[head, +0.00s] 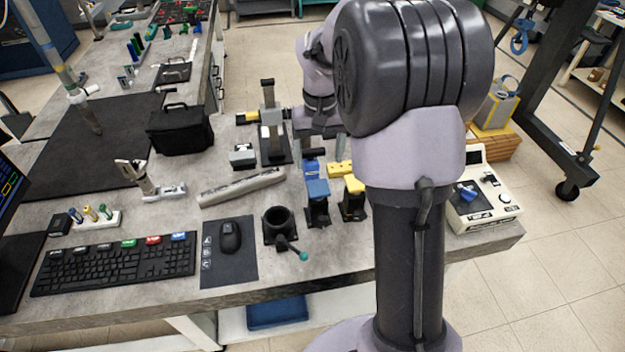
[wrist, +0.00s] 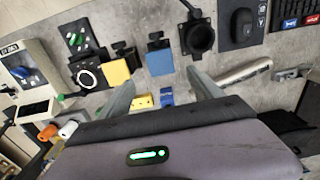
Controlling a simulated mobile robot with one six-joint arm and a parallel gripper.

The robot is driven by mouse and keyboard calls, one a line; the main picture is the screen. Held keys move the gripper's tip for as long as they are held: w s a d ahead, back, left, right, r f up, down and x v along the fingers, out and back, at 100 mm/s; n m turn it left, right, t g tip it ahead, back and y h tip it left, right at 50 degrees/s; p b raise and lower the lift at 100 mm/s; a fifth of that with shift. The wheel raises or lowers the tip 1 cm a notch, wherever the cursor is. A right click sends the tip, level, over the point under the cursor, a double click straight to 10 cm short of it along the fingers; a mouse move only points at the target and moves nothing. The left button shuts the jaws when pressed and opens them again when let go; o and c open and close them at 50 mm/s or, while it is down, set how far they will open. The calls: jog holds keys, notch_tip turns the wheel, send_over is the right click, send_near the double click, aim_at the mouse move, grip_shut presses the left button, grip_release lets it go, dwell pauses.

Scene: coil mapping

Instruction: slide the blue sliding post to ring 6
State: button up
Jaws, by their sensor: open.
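A black stand with a blue top (head: 317,188) is on the bench in the head view; its blue face (wrist: 159,62) shows in the wrist view. A smaller blue block (head: 312,167) sits just behind it and shows low between the fingers in the wrist view (wrist: 166,97). I cannot tell which blue piece is the sliding post. No ring numbers are readable. My gripper (wrist: 160,78) is open, its fingers apart and empty, with the blue-topped stand ahead of the gap. In the head view my arm hides part of this area.
A yellow-topped stand (head: 354,185) is beside the blue one. A black cup holder with a handle (head: 280,224), a long grey bar (head: 242,187) and a black case (head: 180,132) stand to the left. A white meter box (head: 482,200) is at the right bench edge.

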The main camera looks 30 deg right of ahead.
aim_at(318, 187)
notch_tip(318, 187, down, 12)
jog(key=b, duration=0.4)
jog(key=shift+w+f, duration=0.1)
grip_shut()
